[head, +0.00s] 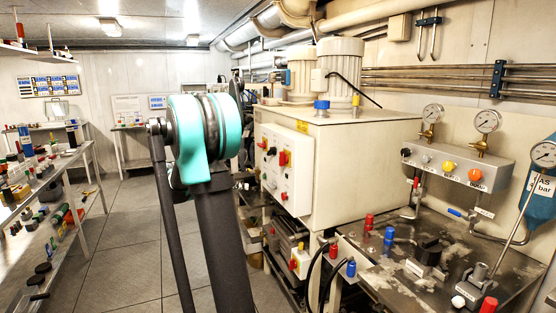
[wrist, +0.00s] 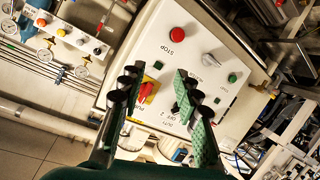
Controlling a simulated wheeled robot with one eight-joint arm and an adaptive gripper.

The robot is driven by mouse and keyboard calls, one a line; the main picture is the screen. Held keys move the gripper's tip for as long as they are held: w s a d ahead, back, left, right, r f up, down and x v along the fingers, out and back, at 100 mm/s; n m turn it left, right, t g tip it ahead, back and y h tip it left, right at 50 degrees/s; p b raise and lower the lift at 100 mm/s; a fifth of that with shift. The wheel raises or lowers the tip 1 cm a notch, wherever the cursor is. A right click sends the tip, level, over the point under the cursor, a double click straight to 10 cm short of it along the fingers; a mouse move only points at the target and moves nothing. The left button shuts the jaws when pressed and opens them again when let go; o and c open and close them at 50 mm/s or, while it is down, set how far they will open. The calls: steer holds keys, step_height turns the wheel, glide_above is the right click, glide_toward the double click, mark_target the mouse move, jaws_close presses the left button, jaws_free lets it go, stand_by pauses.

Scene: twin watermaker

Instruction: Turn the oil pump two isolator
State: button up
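In the wrist view my gripper (wrist: 158,74) is open, its two dark fingers with green pads spread in front of a cream control panel (wrist: 200,25). A red rotary isolator handle (wrist: 146,92) on a yellow plate shows between the fingers, closer to the left one. Nothing is held, and I cannot tell how far the fingertips are from the handle. Lettering near it is partly hidden, so I cannot be sure which pump it names. In the head view a panel (head: 276,185) on the cream cabinet carries red isolators (head: 284,158); my gripper is hidden behind my arm there.
A red stop button (wrist: 177,34), a grey selector knob (wrist: 209,59) and a green button (wrist: 232,77) sit on the same panel. In the head view a shelf (head: 62,170) stands left, a metal bench (head: 400,270) right. Floor (head: 125,235) is clear between.

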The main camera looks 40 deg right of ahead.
mark_target(282, 159)
steer(key=w+d+r+m+g+h, duration=0.3)
steer(key=w+r+m+h, duration=0.15)
steer(key=w+r, duration=0.2)
steer(key=f+x, duration=0.1)
steer(key=x, duration=1.6)
steer(key=shift+s+d+m+y, duration=0.35)
steer(key=shift+s+m+y, duration=0.1)
steer(key=shift+f, duration=0.1)
steer(key=shift+c, duration=0.6)
jaws_close()
